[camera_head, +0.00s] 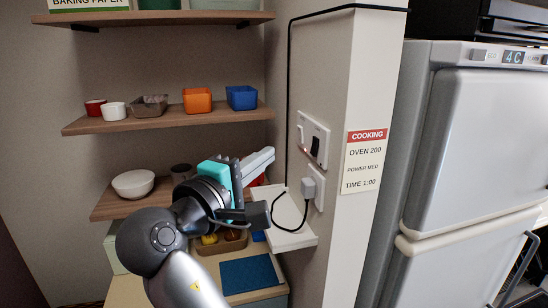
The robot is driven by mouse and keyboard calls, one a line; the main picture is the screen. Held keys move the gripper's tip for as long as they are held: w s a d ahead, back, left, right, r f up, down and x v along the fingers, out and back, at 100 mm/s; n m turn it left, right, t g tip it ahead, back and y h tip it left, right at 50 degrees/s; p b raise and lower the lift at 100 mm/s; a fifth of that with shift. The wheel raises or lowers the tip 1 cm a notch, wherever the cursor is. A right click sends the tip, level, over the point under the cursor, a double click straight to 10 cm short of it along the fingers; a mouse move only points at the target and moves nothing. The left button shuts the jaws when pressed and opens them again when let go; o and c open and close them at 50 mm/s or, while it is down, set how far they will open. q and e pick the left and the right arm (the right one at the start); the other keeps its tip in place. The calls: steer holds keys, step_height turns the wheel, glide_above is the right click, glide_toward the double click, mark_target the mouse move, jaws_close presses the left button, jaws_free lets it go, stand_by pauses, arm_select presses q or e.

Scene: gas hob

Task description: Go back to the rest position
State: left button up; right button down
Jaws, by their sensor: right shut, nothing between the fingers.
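My right arm rises from the bottom of the head view. Its gripper (260,162) is shut and empty, with its fingers pointing to the right. It is in front of the lower shelf (108,207), left of the wall switch panel (313,139). The gripper hides part of that shelf and of what lies behind it. My left gripper is not in view.
A small white ledge (290,236) juts from the wall under a plugged-in cable (290,229). Shelves with bowls and boxes line the left. A blue mat (248,274) lies on the counter below. A fridge (474,150) stands at the right.

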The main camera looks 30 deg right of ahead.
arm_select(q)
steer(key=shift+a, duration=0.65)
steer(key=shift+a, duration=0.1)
